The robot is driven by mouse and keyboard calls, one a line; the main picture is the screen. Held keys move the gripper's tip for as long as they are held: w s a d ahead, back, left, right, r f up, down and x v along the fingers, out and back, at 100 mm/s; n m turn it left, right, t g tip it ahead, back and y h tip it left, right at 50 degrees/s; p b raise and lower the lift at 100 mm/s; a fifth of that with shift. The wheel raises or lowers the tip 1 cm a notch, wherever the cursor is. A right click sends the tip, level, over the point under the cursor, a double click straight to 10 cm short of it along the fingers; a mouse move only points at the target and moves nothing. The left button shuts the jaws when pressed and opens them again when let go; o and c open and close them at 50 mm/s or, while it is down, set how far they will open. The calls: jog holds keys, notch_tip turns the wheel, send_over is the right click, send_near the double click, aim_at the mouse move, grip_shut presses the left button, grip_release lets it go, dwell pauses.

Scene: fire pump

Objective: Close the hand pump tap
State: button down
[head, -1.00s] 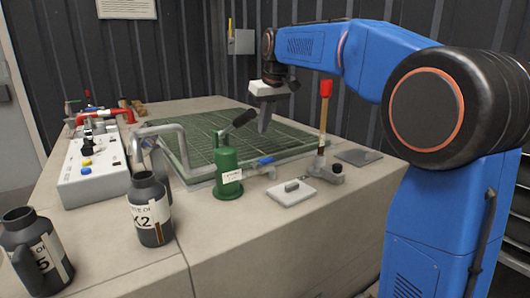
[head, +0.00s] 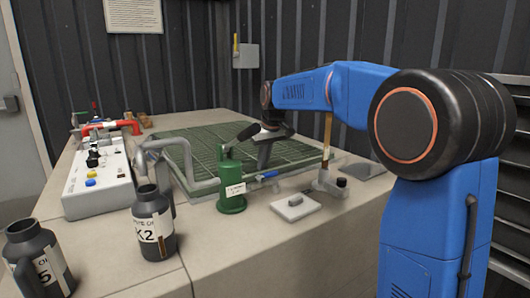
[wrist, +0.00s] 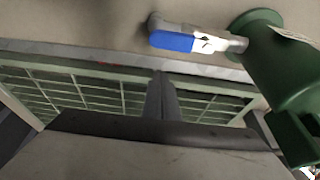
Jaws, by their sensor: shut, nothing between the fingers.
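The green hand pump (head: 231,188) stands upright at the front edge of the grey sink top, with a dark lever at its top. Its tap has a blue handle (head: 268,174) on a grey spout to the pump's right. In the wrist view the blue handle (wrist: 171,41) lies roughly along the spout, beside the pump body (wrist: 285,70). My gripper (head: 263,164) is shut and empty, pointing down just above and behind the tap in the head view. Its closed fingers (wrist: 160,96) appear below the blue handle in the wrist view, seemingly apart from it.
The green grid (head: 185,140) lies behind the pump. A bent grey pipe (head: 178,150) is on its left. A post with a grey base (head: 328,183) and a pale plate (head: 296,207) stand right. Dark jugs (head: 153,225) and a control box (head: 97,180) are left.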

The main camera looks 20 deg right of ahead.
aim_at(267, 175)
jog(key=shift+s+d+r, duration=0.1)
jog(key=shift+s+d, duration=0.1)
jog(key=shift+s, duration=0.45)
jog(key=shift+s+d, duration=0.25)
jog(key=shift+s, duration=0.35)
jog(key=shift+s+d+r, duration=0.1)
jog(key=shift+s+d, duration=0.1)
jog(key=shift+s, duration=0.45)
jog(key=shift+s, duration=0.1)
